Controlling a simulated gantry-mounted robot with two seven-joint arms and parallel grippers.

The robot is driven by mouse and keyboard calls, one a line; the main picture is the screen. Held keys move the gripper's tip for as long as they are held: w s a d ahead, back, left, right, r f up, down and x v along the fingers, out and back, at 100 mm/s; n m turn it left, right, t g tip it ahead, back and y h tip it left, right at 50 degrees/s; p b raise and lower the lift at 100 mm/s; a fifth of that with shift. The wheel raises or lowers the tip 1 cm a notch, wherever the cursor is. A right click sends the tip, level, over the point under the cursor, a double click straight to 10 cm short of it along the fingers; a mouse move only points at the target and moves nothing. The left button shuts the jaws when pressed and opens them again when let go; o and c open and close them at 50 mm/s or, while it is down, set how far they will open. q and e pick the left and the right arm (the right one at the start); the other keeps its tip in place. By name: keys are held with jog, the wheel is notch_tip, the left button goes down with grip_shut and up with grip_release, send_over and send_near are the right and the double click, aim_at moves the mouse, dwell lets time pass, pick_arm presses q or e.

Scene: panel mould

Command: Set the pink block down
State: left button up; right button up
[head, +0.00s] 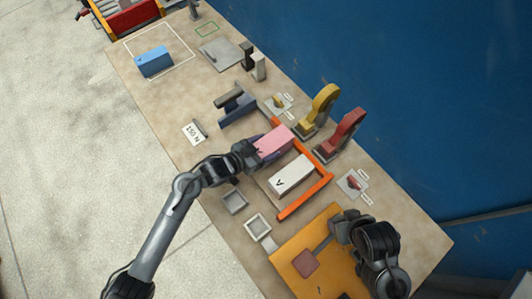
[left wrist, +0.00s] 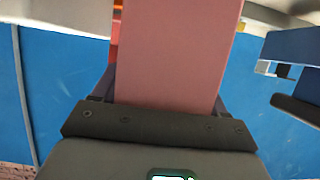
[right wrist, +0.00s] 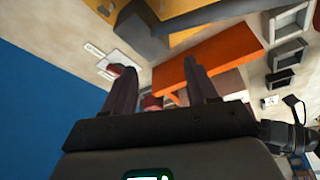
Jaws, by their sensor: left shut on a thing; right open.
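The pink block (head: 273,141) is in my left gripper (head: 256,149), near the middle of the table. In the left wrist view the pink block (left wrist: 178,55) fills the space between the fingers. In the head view it is at the upper left end of an orange frame (head: 324,178), beside a white block marked A (head: 292,175). I cannot tell whether the pink block touches the surface under it. My right gripper (head: 345,227) is over the yellow-orange board at the lower right; the right wrist view shows its fingers (right wrist: 162,80) apart and empty.
A yellow clamp (head: 320,106) and a red clamp (head: 343,136) stand behind the frame. A dark blue fixture (head: 237,106) is to the upper left. Two small grey trays (head: 235,202) lie in front. A blue block (head: 154,61) lies in a white outline at the far end.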

pick_arm(q)
jog(key=shift+w+f, duration=0.1)
jog(key=shift+f, duration=1.95)
pick_arm(e)
jog(key=shift+a+f, duration=0.15)
jog(key=shift+f, duration=0.1)
pick_arm(q)
jog(key=shift+f+b, duration=0.15)
jog(key=shift+b, duration=0.15)
pick_arm(e)
jog(key=shift+w, duration=0.1)
pick_arm(q)
jog(key=o, duration=1.6)
jog(key=shift+f, duration=0.1)
jog(key=shift+c, duration=0.2)
